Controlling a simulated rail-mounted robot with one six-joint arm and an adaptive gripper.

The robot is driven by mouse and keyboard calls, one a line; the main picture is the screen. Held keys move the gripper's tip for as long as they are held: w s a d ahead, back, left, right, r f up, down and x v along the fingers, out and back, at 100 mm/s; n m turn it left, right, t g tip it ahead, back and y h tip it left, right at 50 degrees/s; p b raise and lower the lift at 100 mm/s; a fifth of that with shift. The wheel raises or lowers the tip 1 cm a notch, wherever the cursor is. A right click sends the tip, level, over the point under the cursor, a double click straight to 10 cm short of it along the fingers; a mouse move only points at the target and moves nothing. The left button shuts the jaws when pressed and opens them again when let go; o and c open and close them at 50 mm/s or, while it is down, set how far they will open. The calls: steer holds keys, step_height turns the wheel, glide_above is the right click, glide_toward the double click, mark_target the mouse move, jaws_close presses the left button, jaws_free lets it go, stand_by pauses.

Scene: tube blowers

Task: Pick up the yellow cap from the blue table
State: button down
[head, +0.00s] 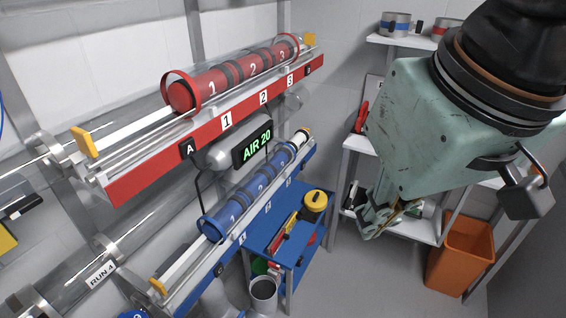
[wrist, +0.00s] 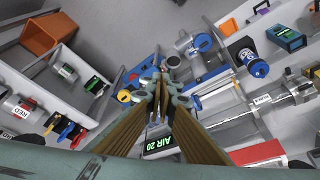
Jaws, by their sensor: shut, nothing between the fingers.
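The blue table (head: 312,260) is a blue cart low in the middle of the head view. A round yellow cap (head: 314,200) with a dark part on top sits at its back right end. In the wrist view a round yellow piece (wrist: 123,96), which looks like this cap, lies just left of the fingers. My gripper (head: 372,232) hangs to the right of the blue table in the head view, apart from the cap. In the wrist view my gripper (wrist: 158,72) has its fingers together, with nothing seen held.
Red tube blower (head: 215,135) and blue tube blower (head: 190,270) rails run above and left of the table. Red and yellow tools (head: 283,232) lie beside the cap. White shelves (head: 400,145) and an orange bin (head: 460,252) stand at right. Some floor is clear between table and bin.

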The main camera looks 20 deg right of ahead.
steer(key=c, duration=0.5)
jaws_free()
stand_by(0.3)
